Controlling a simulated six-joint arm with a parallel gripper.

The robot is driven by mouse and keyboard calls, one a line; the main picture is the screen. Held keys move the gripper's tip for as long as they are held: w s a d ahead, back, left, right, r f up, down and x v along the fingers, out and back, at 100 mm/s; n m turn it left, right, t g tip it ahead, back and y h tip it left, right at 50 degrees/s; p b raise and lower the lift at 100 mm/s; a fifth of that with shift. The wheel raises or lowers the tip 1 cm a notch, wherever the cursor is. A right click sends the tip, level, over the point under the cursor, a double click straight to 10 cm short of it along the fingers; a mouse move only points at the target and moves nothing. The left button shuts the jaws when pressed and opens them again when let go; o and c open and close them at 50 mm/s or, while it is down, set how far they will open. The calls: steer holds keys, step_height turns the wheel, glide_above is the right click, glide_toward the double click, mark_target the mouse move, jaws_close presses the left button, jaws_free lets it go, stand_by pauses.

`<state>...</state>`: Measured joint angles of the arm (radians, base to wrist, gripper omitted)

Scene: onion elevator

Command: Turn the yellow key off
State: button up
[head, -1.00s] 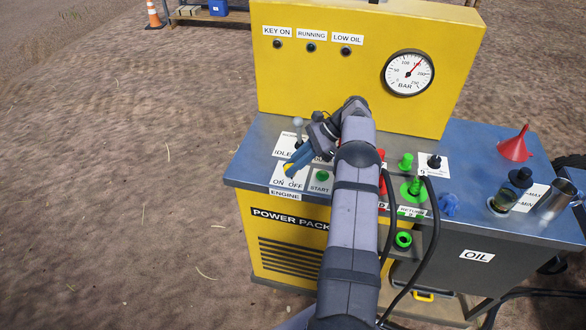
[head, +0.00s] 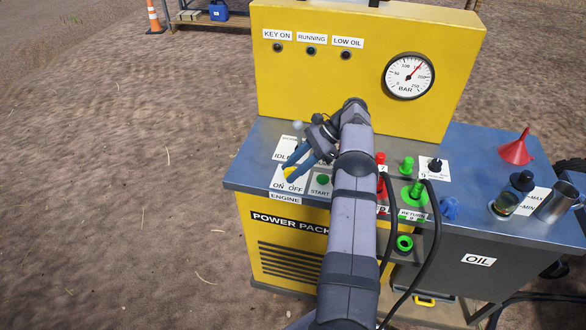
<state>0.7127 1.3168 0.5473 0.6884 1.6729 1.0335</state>
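The yellow key (head: 289,174) shows as a small yellow spot on the white ON/OFF engine label, on the blue top of the power pack. My gripper (head: 292,168) is right at the key, its blue fingers reaching down and left to it. The fingers hide part of the key. The key's exact angle is too small to tell. I cannot tell whether the fingers touch it or are closed on it. The KEY ON light (head: 277,47) on the yellow panel looks dark.
The green START button (head: 323,179) is just right of the key. The IDLE lever (head: 298,127) stands behind my gripper. Red and green hose couplings (head: 412,194), a red funnel (head: 516,149) and a metal cup (head: 555,203) are to the right. A pressure gauge (head: 408,76) is on the panel.

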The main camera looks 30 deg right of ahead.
mark_target(291, 168)
step_height(291, 168, up, 10)
stand_by(0.7)
stand_by(0.4)
steer(key=s+a+n+g+h+p, duration=0.15)
steer(key=s+a+n+h, duration=0.3)
steer(key=a+n, duration=0.65)
steer(key=s+a+f+n+h, duration=0.2)
steer(key=s+a+n, duration=0.3)
steer(key=s, duration=0.6)
steer(key=s+a+f+n+h, duration=0.2)
steer(key=s+a+n, duration=0.2)
steer(key=s, duration=0.8)
steer(key=shift+a+f+n+g, duration=0.35)
steer(key=shift+a+n, duration=0.05)
steer(key=shift+a, duration=0.45)
